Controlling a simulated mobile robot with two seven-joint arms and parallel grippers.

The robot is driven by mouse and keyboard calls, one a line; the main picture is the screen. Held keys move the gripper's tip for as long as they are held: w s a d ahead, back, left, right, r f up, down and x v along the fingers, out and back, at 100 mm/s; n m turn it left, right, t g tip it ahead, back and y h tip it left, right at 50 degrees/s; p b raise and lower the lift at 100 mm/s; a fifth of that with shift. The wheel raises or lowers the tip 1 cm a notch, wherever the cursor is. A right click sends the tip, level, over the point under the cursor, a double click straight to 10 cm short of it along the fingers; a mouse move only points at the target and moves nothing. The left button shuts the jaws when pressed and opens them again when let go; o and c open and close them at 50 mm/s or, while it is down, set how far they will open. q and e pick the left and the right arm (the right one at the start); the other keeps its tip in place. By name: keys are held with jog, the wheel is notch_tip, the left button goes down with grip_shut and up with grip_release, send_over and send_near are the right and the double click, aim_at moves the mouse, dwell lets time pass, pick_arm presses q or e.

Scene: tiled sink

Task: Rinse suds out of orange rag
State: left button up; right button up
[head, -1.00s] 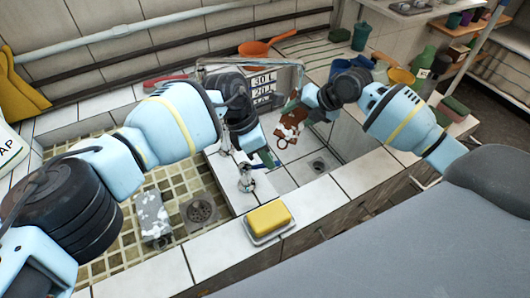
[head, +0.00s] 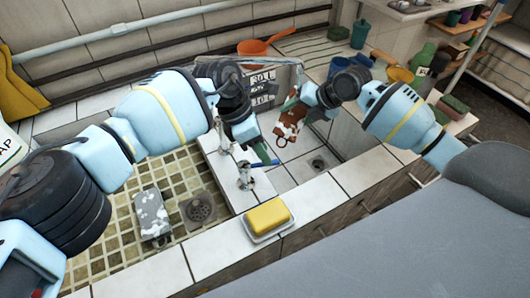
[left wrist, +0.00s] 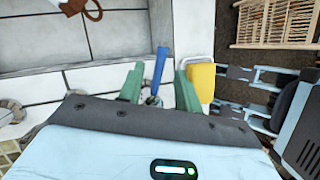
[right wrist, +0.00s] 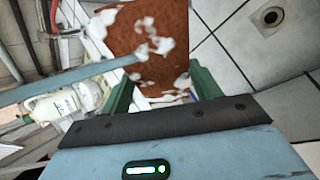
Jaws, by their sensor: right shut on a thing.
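The orange-brown rag (head: 290,122) carries white suds patches and hangs above the right basin. It also shows in the right wrist view (right wrist: 150,45), between the fingers. My right gripper (head: 312,105) is shut on the rag. The metal tap (head: 245,178) stands on the ledge between the basins. Its blue lever (head: 266,163) points up and away in the left wrist view (left wrist: 159,65). My left gripper (left wrist: 158,82) is open with green fingers on both sides of the lever. Whether either finger touches the lever cannot be told.
A yellow sponge (head: 268,215) lies on a white dish at the front ledge. A sudsy grey block (head: 152,215) is in the tiled left basin near a drain (head: 198,209). The right basin has its own drain (head: 318,164). An orange pan (head: 258,47) stands behind.

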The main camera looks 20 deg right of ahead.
pick_arm(q)
jog(key=v, duration=0.9)
jog(key=shift+r, duration=0.3)
jog(key=shift+w+a, duration=0.1)
